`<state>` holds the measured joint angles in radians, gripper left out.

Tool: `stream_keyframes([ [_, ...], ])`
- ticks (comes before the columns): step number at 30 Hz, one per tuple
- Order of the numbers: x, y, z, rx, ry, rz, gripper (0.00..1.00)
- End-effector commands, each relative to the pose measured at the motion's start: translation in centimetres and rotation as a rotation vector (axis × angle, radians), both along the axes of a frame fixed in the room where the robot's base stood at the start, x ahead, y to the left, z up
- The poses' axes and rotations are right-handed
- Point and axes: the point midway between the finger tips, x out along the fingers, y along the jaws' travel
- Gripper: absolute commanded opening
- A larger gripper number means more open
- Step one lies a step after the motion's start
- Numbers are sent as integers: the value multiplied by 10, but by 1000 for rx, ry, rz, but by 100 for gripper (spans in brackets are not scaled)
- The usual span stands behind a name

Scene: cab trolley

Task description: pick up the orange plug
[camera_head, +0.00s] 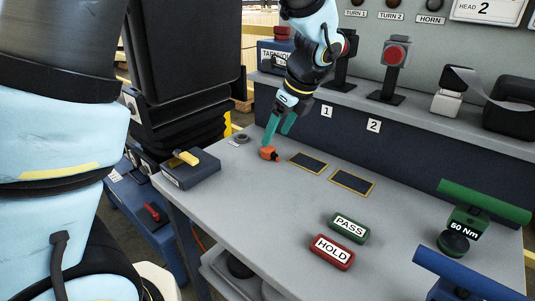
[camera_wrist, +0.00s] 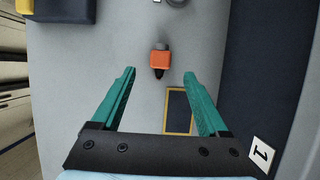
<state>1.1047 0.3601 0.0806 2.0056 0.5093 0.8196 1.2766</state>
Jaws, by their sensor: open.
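The orange plug (camera_head: 268,153) lies on the grey table top, left of two dark yellow-edged rectangles. In the wrist view the orange plug (camera_wrist: 160,60) shows an orange body with a grey end and a dark end, just beyond the fingertips and between their lines. My gripper (camera_head: 277,126) is over the table close to the plug, its teal fingers pointing down. In the wrist view my gripper (camera_wrist: 160,72) is open with nothing between its fingers. Whether a finger touches the plug cannot be told from the head view, where the two overlap.
A dark box with a yellow handle (camera_head: 187,158) stands at the table's left edge. A grey ring (camera_head: 240,138) lies near the plug. Green PASS (camera_head: 349,228) and red HOLD (camera_head: 332,252) blocks lie in front. A raised shelf (camera_head: 400,110) runs behind.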

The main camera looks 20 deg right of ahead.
Motion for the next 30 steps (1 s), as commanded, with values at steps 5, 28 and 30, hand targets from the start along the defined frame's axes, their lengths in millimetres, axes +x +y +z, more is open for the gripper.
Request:
stream_keyframes([
  [5,4,2,-12,2,1,1,78],
  [28,19,9,-53,-2,1,1,58],
  [30,19,9,-53,-2,1,1,50],
])
